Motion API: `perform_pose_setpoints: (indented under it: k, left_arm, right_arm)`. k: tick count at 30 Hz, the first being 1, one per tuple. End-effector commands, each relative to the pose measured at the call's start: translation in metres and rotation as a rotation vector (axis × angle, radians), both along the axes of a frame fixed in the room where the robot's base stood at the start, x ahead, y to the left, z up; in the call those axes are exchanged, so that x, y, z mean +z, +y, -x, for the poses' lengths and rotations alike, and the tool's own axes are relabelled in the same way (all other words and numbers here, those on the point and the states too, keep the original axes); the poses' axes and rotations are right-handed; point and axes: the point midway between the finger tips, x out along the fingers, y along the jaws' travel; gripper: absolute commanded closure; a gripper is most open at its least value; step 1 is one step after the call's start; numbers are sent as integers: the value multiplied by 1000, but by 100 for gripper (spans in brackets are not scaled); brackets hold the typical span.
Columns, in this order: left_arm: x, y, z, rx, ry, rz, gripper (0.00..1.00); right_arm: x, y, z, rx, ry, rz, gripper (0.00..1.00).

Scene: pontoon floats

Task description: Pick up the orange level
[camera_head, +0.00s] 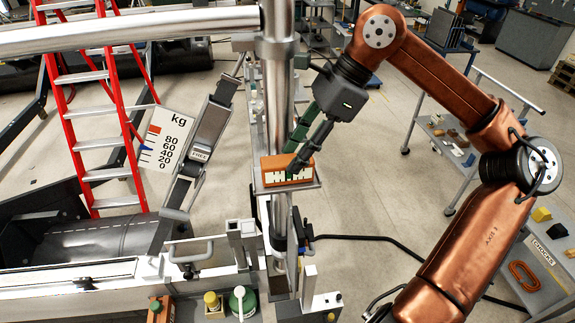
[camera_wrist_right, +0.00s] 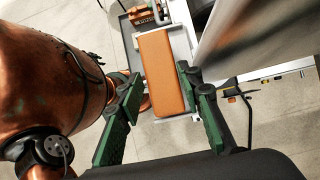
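The orange level (camera_head: 284,163), a block with a pale, dark-marked front face, rests on a small grey shelf (camera_head: 314,184) beside a metal post. In the right wrist view the level (camera_wrist_right: 162,72) shows its long plain orange top. My right gripper (camera_head: 297,162) reaches down over the level from above. In the right wrist view its two green fingers (camera_wrist_right: 162,84) are spread, one on each side of the block. The right finger looks close to the level's edge; contact cannot be told. My left gripper is in neither view.
The thick metal post (camera_head: 278,90) stands right behind the shelf. A white kg scale plate (camera_head: 168,140) and a red ladder (camera_head: 92,110) are to the left. A trolley (camera_head: 455,150) is at right. Open floor lies between.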

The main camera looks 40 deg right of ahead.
Motion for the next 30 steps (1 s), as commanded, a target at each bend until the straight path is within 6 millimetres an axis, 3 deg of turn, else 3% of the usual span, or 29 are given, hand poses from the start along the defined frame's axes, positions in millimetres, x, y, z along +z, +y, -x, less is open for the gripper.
perform_pose_setpoints:
  k: [6,12,15,30]
  left_arm:
    - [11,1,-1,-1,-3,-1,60]
    - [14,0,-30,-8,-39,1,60]
    - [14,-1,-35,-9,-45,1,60]
    - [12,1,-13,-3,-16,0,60]
  right_arm:
    - [-27,10,-6,-2,3,-2,67]
    - [-33,12,-7,-3,0,-1,67]
    - [-32,12,-7,-4,0,-2,67]
    - [-32,11,-7,-5,0,-2,100]
